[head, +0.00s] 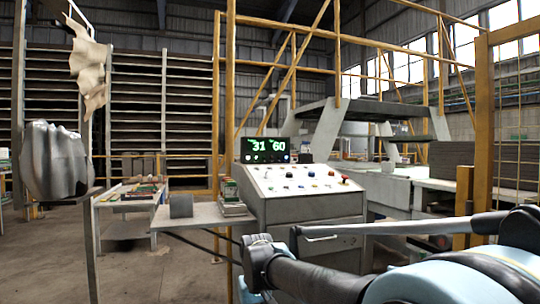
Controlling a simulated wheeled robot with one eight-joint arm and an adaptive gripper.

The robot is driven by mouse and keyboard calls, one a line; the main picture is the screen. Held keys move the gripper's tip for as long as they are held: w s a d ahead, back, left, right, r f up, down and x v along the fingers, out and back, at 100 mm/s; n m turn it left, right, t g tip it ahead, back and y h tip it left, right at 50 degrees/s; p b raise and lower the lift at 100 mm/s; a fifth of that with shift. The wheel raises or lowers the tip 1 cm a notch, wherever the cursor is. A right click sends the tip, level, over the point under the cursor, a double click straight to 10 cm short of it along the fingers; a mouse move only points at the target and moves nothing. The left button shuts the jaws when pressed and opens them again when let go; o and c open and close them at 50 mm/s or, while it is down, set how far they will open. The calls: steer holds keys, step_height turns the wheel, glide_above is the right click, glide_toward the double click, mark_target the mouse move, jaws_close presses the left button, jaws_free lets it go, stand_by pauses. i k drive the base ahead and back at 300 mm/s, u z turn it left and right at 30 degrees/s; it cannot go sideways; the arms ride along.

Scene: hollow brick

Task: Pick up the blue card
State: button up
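I cannot make out a blue card in the head view. A small stack of boxes or cards (231,198), with green, white and reddish edges, stands on a narrow grey shelf (198,219) left of the control console; no blue card can be told apart in it. A worktable (132,200) further left holds several small coloured items, too small to identify. My dark and light-blue arm links fill the lower right, but no gripper fingers can be made out.
The control console (305,195) has buttons and a green-digit display (265,150). A crumpled silver object (55,160) is at left, below a hanging beige sheet (88,65). Yellow posts rise around the console. Floor at lower left is open.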

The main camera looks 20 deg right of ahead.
mark_target(305, 147)
steer(key=u, duration=0.95)
steer(key=k, duration=1.6)
steer(key=z, duration=1.35)
steer(key=i, duration=1.7)
steer(key=u, duration=0.05)
